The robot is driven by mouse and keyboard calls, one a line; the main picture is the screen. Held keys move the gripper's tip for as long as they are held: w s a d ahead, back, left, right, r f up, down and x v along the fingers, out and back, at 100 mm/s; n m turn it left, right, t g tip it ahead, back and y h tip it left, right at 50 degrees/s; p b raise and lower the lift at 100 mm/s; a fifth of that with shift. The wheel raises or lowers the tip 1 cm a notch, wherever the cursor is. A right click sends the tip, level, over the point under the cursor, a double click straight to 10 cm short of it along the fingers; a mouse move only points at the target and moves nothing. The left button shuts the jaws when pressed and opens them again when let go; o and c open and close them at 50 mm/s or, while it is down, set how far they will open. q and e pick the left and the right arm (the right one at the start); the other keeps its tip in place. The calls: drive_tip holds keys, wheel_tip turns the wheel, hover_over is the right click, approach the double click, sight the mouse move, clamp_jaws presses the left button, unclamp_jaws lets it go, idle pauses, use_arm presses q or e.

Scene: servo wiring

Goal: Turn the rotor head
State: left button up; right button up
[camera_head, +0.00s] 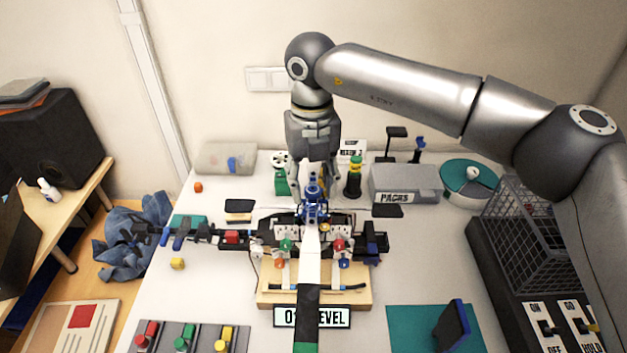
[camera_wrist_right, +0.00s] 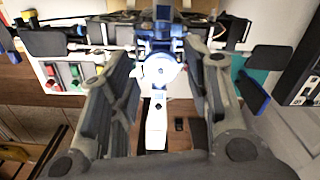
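The blue rotor head (camera_head: 313,207) stands upright on a helicopter-like frame with a white boom (camera_head: 312,245) on a wooden base (camera_head: 268,298). My right gripper (camera_head: 313,190) reaches down from above, with a finger on each side of the rotor head's upper part. In the right wrist view its fingers (camera_wrist_right: 160,62) are spread wide. The rotor head (camera_wrist_right: 162,28) shows beyond and between them, with gaps on both sides. I cannot tell how close the fingertips are in height. Dark paddles (camera_wrist_right: 45,43) lie out to either side. My left gripper is out of view.
A button box (camera_head: 190,338) stands front left, a teal mat (camera_head: 405,325) front right.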

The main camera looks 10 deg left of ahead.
idle(0.3)
wheel_tip(320, 180, up, 12)
idle(0.4)
